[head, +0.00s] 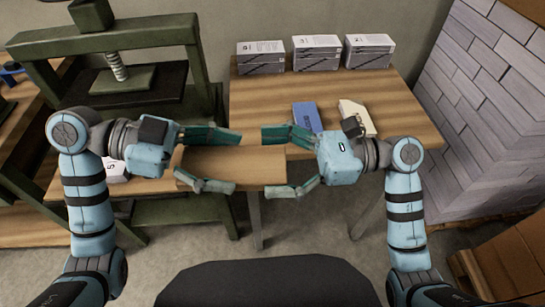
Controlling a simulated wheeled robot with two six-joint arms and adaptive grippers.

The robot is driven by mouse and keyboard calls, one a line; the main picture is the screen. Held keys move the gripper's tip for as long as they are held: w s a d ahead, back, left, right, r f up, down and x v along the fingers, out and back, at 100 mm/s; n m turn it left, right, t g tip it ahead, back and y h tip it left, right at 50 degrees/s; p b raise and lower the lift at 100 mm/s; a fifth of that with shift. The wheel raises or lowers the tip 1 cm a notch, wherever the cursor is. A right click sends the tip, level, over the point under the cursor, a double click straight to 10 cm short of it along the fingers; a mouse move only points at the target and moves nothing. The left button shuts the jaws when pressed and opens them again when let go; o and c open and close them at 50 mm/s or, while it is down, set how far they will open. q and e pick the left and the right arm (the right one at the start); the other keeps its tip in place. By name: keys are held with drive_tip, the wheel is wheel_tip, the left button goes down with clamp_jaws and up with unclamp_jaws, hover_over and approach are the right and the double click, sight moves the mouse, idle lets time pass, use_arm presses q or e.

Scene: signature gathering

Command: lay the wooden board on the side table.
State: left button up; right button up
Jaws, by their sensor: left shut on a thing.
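The wooden board (228,163) is a thick brown block held level in mid-air between my two hands. My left gripper (238,163) is shut on it, with one finger along its far edge and one along its near edge. My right gripper (266,162) has its fingers around the board's right end; whether they press on it I cannot tell. A wooden table (253,97) stands behind and to the right of the board, probably the side table. The board's right part overlaps the table's near-left edge in the picture.
Three white stacks (313,52) line the table's back edge. A blue book (306,117) and a cream object (357,118) lie near its middle. A green press (120,75) stands at left. Pale bricks (478,115) are piled at right. The table's left part is bare.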

drive_tip(key=c, duration=1.1)
use_arm(q)
drive_tip(key=o, duration=1.4)
drive_tip(key=shift+c, duration=0.2)
